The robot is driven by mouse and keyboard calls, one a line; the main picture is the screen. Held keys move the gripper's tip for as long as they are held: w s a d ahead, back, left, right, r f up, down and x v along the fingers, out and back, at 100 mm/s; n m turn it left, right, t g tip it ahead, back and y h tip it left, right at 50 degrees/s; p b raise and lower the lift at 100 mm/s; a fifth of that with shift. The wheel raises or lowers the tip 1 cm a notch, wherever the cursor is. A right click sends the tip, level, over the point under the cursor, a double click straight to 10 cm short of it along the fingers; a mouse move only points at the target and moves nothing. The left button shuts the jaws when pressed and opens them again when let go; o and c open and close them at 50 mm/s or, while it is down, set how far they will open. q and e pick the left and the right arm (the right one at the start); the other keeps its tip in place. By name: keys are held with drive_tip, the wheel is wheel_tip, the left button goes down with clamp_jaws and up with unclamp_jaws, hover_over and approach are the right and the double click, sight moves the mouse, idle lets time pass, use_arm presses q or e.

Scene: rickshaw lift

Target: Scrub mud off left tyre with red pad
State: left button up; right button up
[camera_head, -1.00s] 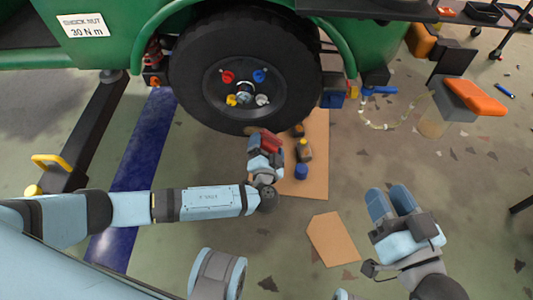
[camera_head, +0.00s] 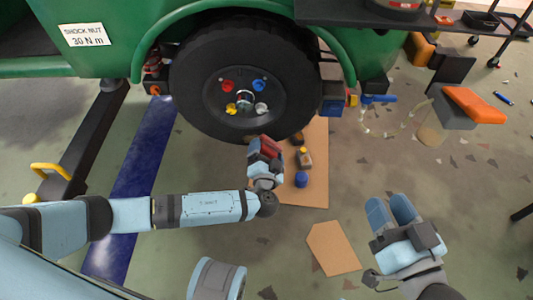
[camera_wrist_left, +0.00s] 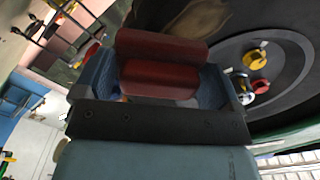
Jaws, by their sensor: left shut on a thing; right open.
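The left tyre (camera_head: 205,112) is black and mounted under the green rickshaw body, with coloured nuts on its hub. My left gripper (camera_head: 265,149) is shut on the red pad (camera_head: 270,146), just below the tyre's lower right edge. In the left wrist view the red pad (camera_wrist_left: 160,80) sits between the fingers, with the tyre (camera_wrist_left: 215,25) close behind it; I cannot tell whether they touch. My right gripper (camera_head: 390,208) is open and empty above the floor at the right.
A cardboard sheet (camera_head: 315,185) on the floor bears a blue-capped item (camera_head: 301,179) and small bottles (camera_head: 304,158). Another cardboard piece (camera_head: 332,248) lies nearer. A blue ramp strip (camera_head: 140,170) runs at left. An orange-topped container (camera_head: 470,106) stands at right.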

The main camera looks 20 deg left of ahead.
sight(243, 139)
use_arm(q)
drive_tip(key=shift+b+x, duration=0.4)
drive_tip(key=shift+x, duration=0.4)
drive_tip(key=shift+a, duration=0.1)
